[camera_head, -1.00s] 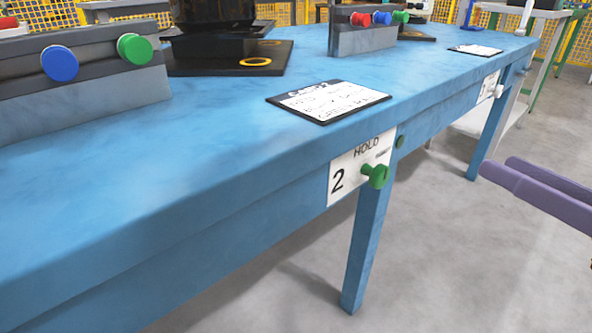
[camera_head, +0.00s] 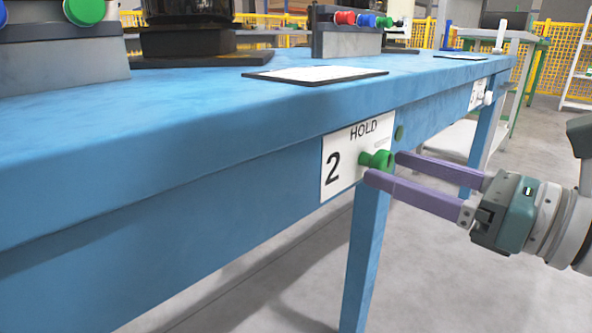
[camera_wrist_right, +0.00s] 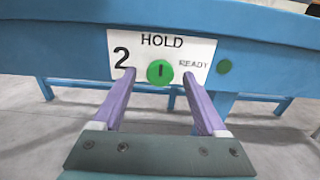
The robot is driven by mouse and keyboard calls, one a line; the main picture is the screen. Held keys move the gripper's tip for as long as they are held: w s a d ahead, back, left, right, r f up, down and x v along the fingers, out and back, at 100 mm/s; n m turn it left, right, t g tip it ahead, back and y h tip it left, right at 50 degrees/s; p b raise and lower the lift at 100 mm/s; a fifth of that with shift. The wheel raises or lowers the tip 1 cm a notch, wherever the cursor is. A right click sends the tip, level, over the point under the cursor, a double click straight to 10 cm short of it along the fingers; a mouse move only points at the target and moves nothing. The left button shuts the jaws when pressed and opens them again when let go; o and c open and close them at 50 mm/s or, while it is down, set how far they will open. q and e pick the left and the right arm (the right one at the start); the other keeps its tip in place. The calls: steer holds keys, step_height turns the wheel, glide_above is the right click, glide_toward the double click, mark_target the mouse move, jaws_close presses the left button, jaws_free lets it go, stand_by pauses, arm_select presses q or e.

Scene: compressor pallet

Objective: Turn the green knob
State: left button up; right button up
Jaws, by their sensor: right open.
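The green knob (camera_head: 378,160) sticks out from a white plate (camera_head: 338,172) on the blue table's front side. The plate reads "2", "HOLD" and "READY". In the right wrist view the knob (camera_wrist_right: 160,72) shows face-on with a short dark upright mark, below the word HOLD. My right gripper (camera_head: 383,167) is open, its two purple fingers pointing at the knob. In the right wrist view the fingertips (camera_wrist_right: 158,75) lie to the left and right of the knob, with gaps on both sides. I cannot tell how far they reach along it. My left gripper is not in view.
The blue table (camera_head: 150,200) has a leg (camera_head: 364,260) below the plate. A small green disc (camera_head: 399,132) sits right of the plate. A clipboard (camera_head: 315,74) and a button box (camera_head: 345,40) are on top. The floor at right is free.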

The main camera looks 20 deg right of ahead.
steer(key=shift+w+a, duration=0.1)
steer(key=shift+w, duration=0.15)
jaws_close()
stand_by(0.5)
